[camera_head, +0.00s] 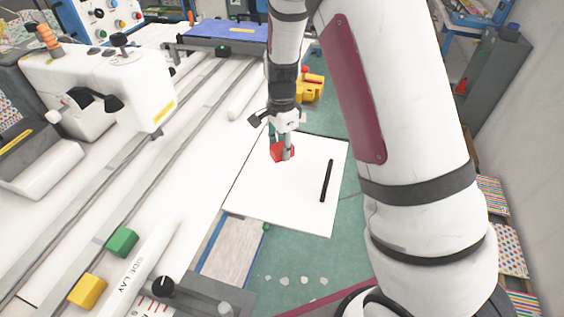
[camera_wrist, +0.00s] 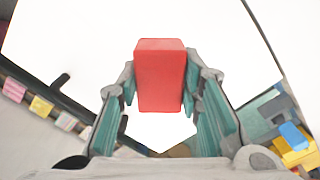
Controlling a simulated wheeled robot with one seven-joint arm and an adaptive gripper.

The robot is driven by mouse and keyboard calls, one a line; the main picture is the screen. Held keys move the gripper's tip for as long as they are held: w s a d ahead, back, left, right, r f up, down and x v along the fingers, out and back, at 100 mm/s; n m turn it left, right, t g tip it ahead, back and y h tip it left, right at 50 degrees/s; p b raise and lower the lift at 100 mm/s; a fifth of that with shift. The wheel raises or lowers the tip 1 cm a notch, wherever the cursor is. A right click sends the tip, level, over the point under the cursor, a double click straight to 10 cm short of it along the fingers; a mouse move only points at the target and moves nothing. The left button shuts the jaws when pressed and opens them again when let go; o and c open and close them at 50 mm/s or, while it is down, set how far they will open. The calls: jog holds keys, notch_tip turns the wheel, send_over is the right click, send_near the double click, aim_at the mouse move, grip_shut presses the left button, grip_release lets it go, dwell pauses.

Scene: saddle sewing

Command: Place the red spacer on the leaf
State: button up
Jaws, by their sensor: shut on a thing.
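The red spacer (camera_head: 281,152) is a small red block held between the fingers of my gripper (camera_head: 283,147). In the wrist view the red spacer (camera_wrist: 160,75) sits between the two fingertips of my gripper (camera_wrist: 160,88), with the white sheet behind it. The leaf, a white sheet (camera_head: 300,202), lies flat below and around the gripper in the head view. The spacer appears over the upper left part of the sheet. I cannot tell whether it touches the sheet.
A black pen (camera_head: 326,181) lies on the right part of the sheet. A green block (camera_head: 122,242) and a yellow block (camera_head: 87,291) rest at lower left. A white sewing machine (camera_head: 110,90) stands at left. A yellow object (camera_head: 311,88) lies behind the sheet.

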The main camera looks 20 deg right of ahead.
aim_at(282, 169)
jog(key=shift+f, duration=2.7)
jog(key=shift+f, duration=0.1)
jog(key=o, duration=1.2)
